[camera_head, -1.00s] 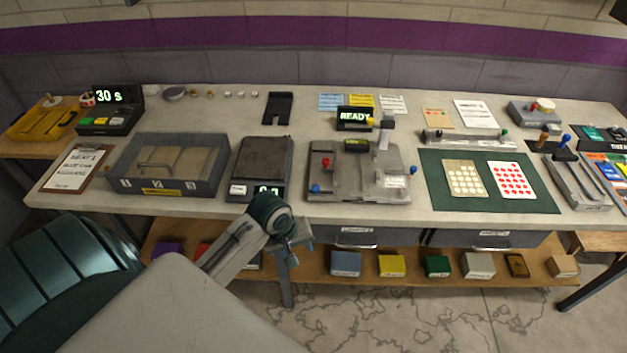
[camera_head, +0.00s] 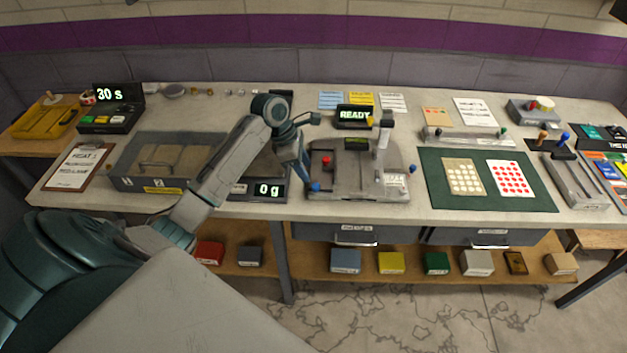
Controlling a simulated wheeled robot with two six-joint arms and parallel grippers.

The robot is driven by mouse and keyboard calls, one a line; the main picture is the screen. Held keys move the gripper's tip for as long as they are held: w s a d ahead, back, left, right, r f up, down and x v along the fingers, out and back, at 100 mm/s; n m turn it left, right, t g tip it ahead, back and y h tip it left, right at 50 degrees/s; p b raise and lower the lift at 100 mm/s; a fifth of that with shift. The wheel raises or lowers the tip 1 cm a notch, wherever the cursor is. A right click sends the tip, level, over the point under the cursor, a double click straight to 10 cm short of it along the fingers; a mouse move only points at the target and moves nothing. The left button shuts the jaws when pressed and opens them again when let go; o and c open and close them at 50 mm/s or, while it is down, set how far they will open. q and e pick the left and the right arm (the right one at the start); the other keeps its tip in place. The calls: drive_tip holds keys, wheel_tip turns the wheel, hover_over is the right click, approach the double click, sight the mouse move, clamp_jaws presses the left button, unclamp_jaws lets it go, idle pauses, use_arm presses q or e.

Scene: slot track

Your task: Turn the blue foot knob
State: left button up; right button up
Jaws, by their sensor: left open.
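A grey fixture (camera_head: 345,190) with a red knob (camera_head: 326,160) stands on the bench in the middle. A small blue knob (camera_head: 315,187) sits at its front left corner, and another blue knob (camera_head: 412,169) at its right side. I cannot tell from their looks which is the foot knob. My left gripper (camera_head: 306,181) points down just beside the front left blue knob, over the fixture's left edge. It is open and holds nothing that I can see. Whether it touches the knob is hard to tell. My right gripper is not in view.
A READY display (camera_head: 353,116) stands behind the fixture. A scale reading 0 g (camera_head: 268,190) is left of it, partly hidden by my arm. A grey bin (camera_head: 150,184) is further left. A green mat (camera_head: 440,200) with two cards lies right.

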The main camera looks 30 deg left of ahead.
sight(316, 185)
use_arm(q)
drive_tip(key=p+x, duration=0.1)
drive_tip(key=x, duration=0.6)
clamp_jaws()
